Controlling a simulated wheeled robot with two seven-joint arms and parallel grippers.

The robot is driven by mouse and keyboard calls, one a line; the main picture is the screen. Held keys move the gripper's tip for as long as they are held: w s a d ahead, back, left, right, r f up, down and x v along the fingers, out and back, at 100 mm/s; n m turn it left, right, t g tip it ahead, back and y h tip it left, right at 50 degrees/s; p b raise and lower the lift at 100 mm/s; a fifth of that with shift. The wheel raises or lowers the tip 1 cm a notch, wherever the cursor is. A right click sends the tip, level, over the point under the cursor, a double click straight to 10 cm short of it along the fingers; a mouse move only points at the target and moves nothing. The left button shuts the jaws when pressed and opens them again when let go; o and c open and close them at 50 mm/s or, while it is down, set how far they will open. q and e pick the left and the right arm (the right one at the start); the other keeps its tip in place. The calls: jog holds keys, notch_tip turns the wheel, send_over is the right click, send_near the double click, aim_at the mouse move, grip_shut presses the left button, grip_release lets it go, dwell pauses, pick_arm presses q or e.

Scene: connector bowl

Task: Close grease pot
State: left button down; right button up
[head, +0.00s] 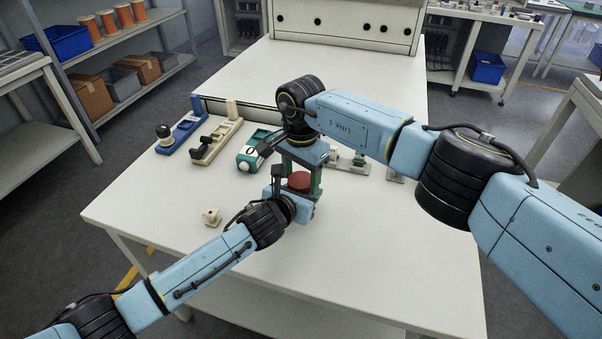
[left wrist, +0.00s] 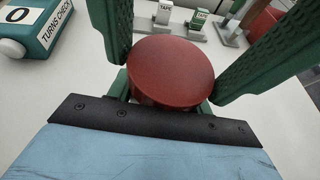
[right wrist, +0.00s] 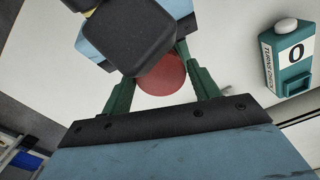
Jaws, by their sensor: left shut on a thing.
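The grease pot's round red lid (head: 299,181) is above my left gripper near the table's middle. It fills the centre of the left wrist view (left wrist: 172,72) and also shows in the right wrist view (right wrist: 163,76). My left gripper (head: 293,200) is shut on the pot under the lid; the pot's body is mostly hidden. My right gripper (head: 301,176) points down from above. Its green fingers stand on either side of the lid, with a small gap in the right wrist view, and look open. I cannot tell whether the lid is seated.
A teal turns-check box (head: 250,158) reading 0 stands to the left. Beyond it lie a beige fixture (head: 215,141) and a blue fixture (head: 182,133). A small beige block (head: 211,216) sits at front left. Small fixtures (head: 352,161) stand behind my right gripper. The front right tabletop is clear.

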jog(key=c, duration=0.8)
jog(key=o, duration=1.1)
jog(key=shift+r, duration=0.1)
jog(key=shift+r, duration=2.2)
jog(key=shift+o, duration=0.6)
jog(key=o, duration=0.5)
jog(key=shift+c, duration=0.2)
